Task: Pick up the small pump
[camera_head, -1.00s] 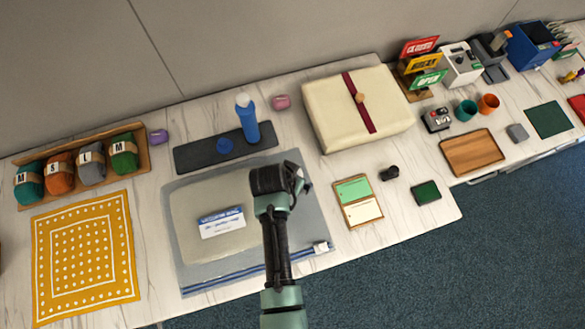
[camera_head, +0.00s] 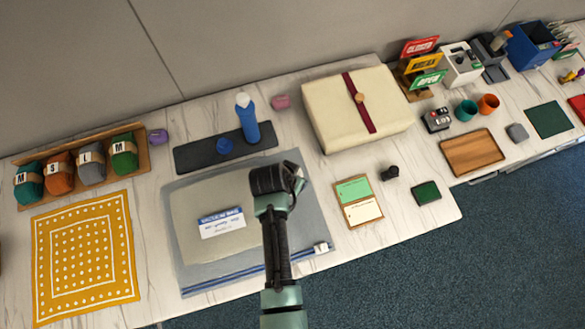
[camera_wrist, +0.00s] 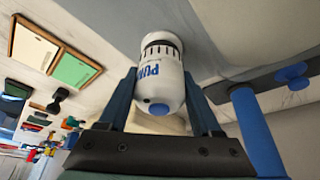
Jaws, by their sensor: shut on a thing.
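The small pump (camera_wrist: 163,70) is white with blue lettering, a dark slotted band and a blue button at its near end. In the wrist view it sits between the two fingers of my gripper (camera_wrist: 160,92), which is shut on it. In the head view my gripper (camera_head: 292,182) is over the right part of the clear storage bag (camera_head: 190,280), and I cannot make out the pump there. I cannot tell whether the pump's far end touches the bag.
The bag has a blue-and-white label (camera_head: 221,223). A blue bottle (camera_head: 247,118) stands on a dark mat (camera_head: 192,155) behind. A cream box (camera_head: 330,100) is at the back right. A green-and-cream card board (camera_head: 358,201) and a small black object (camera_head: 390,172) lie to the right.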

